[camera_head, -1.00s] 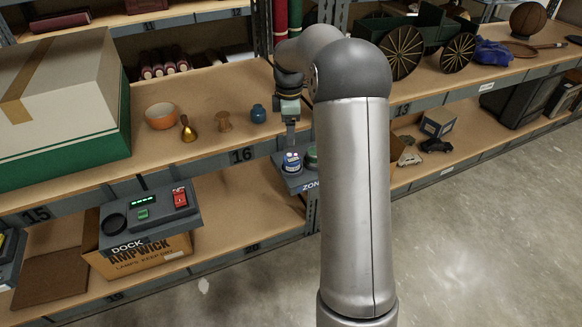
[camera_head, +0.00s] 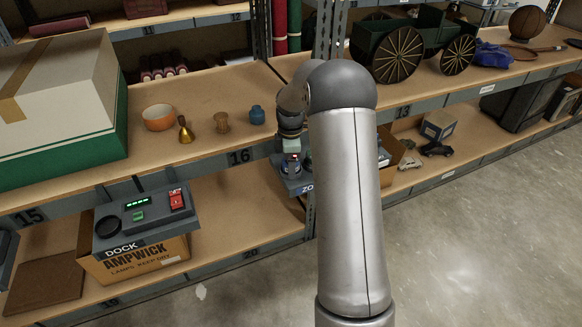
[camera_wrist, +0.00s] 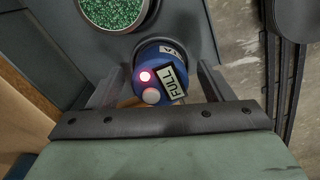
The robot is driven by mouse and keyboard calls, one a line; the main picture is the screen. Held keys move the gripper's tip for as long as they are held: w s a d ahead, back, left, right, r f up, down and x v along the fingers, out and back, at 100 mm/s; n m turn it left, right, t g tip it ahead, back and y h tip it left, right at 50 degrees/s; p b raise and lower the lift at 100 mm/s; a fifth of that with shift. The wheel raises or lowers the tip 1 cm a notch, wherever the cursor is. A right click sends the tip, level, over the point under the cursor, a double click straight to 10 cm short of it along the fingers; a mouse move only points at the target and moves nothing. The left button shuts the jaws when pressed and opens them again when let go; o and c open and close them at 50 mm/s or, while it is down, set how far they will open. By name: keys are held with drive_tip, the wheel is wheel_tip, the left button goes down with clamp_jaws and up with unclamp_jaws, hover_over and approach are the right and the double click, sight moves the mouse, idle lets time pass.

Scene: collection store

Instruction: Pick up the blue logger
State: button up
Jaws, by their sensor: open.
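The blue logger (camera_wrist: 150,115) is a round blue body with a lit pinkish-red light, a pale button and a "FULL" label on its top. It sits at a dark round recess on the grey bracket (camera_head: 297,187). My gripper (camera_wrist: 160,72) is open, with one dark finger on each side of the logger. I cannot tell whether either finger touches it. In the head view, my gripper (camera_head: 291,162) is low over the bracket and hides most of the logger.
A round container of green granules (camera_wrist: 113,12) stands close beside the logger. A blue jar (camera_head: 257,115), wooden piece (camera_head: 221,122), brass bell (camera_head: 185,132) and orange bowl (camera_head: 159,117) stand on the shelf. The dock panel (camera_head: 146,220) lies lower left.

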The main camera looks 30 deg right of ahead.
drive_tip(key=c, duration=1.1)
drive_tip(key=shift+r, duration=0.1)
